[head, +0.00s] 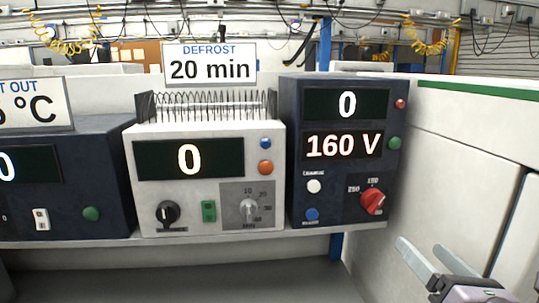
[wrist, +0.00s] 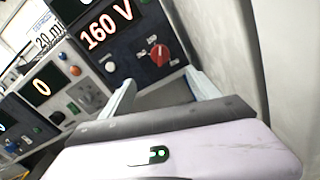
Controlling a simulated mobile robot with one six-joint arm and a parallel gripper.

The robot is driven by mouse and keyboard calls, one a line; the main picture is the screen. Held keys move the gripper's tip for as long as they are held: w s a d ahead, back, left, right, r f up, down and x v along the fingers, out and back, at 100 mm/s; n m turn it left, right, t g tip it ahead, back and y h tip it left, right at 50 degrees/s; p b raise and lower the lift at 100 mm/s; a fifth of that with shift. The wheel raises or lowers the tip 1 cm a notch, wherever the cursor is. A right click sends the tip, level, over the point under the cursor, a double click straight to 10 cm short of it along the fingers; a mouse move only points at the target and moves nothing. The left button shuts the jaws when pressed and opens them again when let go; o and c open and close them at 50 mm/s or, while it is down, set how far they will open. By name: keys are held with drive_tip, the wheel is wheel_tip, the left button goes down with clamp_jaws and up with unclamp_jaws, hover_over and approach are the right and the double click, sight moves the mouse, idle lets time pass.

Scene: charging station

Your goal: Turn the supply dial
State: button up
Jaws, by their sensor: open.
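The dark blue supply unit (head: 295,190) stands at the right end of the shelf. Its upper display reads 0 and its lower display (head: 343,146) reads 160 V. Its red dial (head: 372,201) is at the lower right of its front, with scale numbers around it. The dial also shows in the wrist view (wrist: 159,54), beyond the fingers. My gripper (head: 424,262) is open and empty, at lower right of the dial and apart from it. In the wrist view the two fingers (wrist: 163,93) are spread with nothing between them.
A white unit (head: 150,200) with a black knob, a grey knob (head: 248,209) and a "DEFROST 20 min" sign (head: 209,64) stands left of the supply. Another dark unit (head: 100,190) is farther left. A pale wall panel (head: 455,150) rises close on the right.

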drive_tip(key=n+p, duration=0.5)
drive_tip(key=p, duration=0.4)
approach(378, 204)
drive_tip(key=w+b, duration=0.2)
drive_tip(key=w, duration=0.6)
drive_tip(key=shift+w+a+f+b, duration=0.1)
drive_tip(key=shift+w+a+b, duration=0.05)
drive_tip(key=shift+w+b, duration=0.25)
drive_tip(key=shift+w, duration=0.65)
drive_tip(key=c, duration=1.4)
